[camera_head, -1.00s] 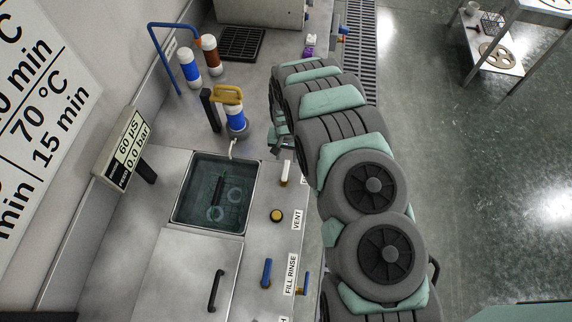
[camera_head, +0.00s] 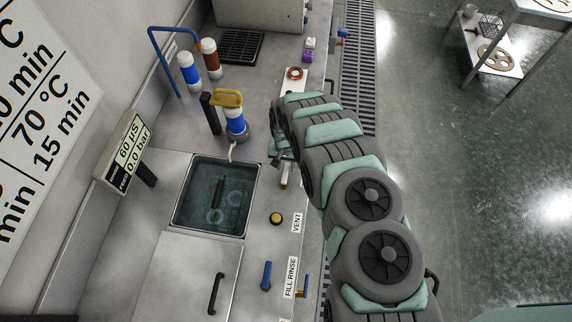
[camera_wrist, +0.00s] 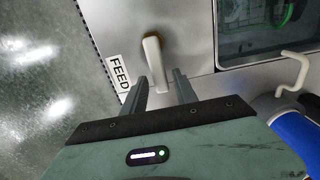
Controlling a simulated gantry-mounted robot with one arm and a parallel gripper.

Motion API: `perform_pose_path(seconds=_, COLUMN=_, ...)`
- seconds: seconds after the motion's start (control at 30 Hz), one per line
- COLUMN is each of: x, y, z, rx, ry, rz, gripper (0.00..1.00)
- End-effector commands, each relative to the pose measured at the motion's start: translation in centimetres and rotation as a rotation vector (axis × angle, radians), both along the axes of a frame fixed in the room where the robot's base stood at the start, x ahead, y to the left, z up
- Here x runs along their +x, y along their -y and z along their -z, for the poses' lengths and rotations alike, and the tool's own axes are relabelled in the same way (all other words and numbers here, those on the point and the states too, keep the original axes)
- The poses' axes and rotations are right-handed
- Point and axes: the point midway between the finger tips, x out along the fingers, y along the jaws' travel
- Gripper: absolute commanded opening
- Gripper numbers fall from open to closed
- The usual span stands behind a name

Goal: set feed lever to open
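The feed lever (camera_wrist: 153,62) is a white handle on a brass-coloured pivot, beside a FEED label (camera_wrist: 119,74) in the wrist view. In the head view the lever (camera_head: 285,181) shows only in part, with my arm's end covering its upper part. My gripper (camera_wrist: 160,77) is open, with its two dark fingers on either side of the lever's free end. I cannot tell whether either finger touches the lever. In the head view my gripper (camera_head: 279,155) is just above the lever and mostly hidden by my arm.
A water-filled basin (camera_head: 246,207) lies left of the lever. A yellow knob (camera_head: 276,218) at VENT and a blue lever (camera_head: 266,275) at FILL RINSE sit nearer.

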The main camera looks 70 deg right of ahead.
Motion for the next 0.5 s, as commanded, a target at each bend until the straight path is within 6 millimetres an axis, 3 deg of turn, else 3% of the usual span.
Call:
perform_pose_path(seconds=0.4, x=0.01, y=-0.01, z=0.00, rx=0.000, ry=0.000, rz=0.000, gripper=0.00)
perform_pose_path(seconds=0.5, x=0.00, y=-0.02, z=0.00, rx=0.000, ry=0.000, rz=0.000, gripper=0.00)
